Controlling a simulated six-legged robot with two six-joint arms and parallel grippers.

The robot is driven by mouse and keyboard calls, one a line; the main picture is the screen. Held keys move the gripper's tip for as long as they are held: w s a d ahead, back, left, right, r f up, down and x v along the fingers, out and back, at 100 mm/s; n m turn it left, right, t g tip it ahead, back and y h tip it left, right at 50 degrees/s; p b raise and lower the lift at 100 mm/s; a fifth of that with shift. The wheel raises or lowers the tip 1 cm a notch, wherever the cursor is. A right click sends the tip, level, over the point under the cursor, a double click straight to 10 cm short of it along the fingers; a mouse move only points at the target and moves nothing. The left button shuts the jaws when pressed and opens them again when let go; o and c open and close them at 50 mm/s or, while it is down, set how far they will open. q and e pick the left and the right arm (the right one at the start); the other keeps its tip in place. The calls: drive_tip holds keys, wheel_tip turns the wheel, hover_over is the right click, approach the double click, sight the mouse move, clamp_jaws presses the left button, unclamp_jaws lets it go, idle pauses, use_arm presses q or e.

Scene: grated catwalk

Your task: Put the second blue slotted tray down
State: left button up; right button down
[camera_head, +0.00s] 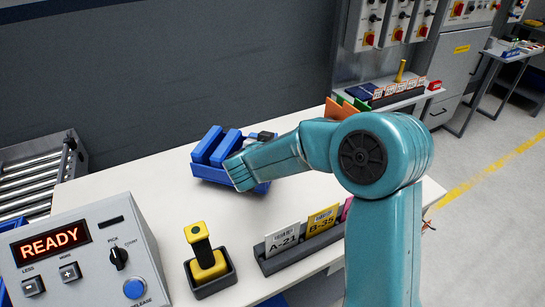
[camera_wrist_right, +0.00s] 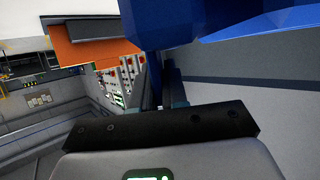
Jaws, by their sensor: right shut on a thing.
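A blue slotted tray (camera_head: 207,174) with upright blue pieces in it is at the far edge of the white table, left of my right forearm. The forearm hides its right part. I cannot tell whether it touches the table or hangs just above it. In the right wrist view, blue surfaces of the tray (camera_wrist_right: 265,22) fill the top, at the fingertips. My right gripper (camera_wrist_right: 163,75) is shut on the tray. In the head view, my arm mostly hides this gripper. My left gripper is in neither view. No other blue slotted tray can be made out.
A control box (camera_head: 85,250) reading READY, a yellow-handled tool in a dark holder (camera_head: 210,277) and a card rack (camera_head: 290,255) stand along the near side. Orange and green cards (camera_head: 340,110) are behind my arm. White table surface (camera_head: 135,180) is clear left of the tray.

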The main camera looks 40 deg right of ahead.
drive_tip(key=shift+f, duration=1.9)
drive_tip(key=shift+f+b, duration=0.2)
drive_tip(key=shift+b, duration=0.2)
drive_tip(key=c, duration=1.2)
unclamp_jaws()
drive_tip(key=shift+o, duration=0.2)
drive_tip(key=shift+r, duration=0.25)
drive_tip(key=v, duration=1.2)
